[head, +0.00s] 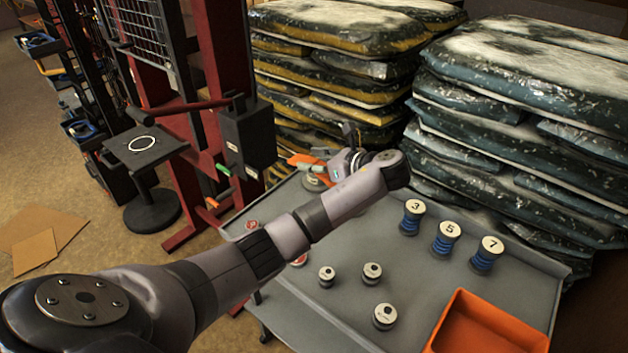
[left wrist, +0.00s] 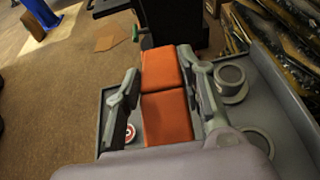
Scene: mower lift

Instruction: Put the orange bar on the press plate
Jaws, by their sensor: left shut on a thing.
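The orange bar (left wrist: 166,112) lies between the two fingers of my left gripper (left wrist: 160,85), which is shut on it in the left wrist view. In the head view, a bit of the orange bar (head: 304,160) shows at my left gripper (head: 318,167), over the far left end of the grey table; my arm hides part of it. A black square plate with a white ring (head: 146,153) stands on a pedestal beside a red frame, left of the gripper and apart from it. I cannot tell for sure that this is the press plate. My right gripper is out of view.
The grey table (head: 330,300) holds several small weights, numbered blue spools (head: 447,238) and an orange tray (head: 490,325). The red frame (head: 215,60) with a black box (head: 248,140) stands left of the table's far end. Stacked bags (head: 520,110) rise behind.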

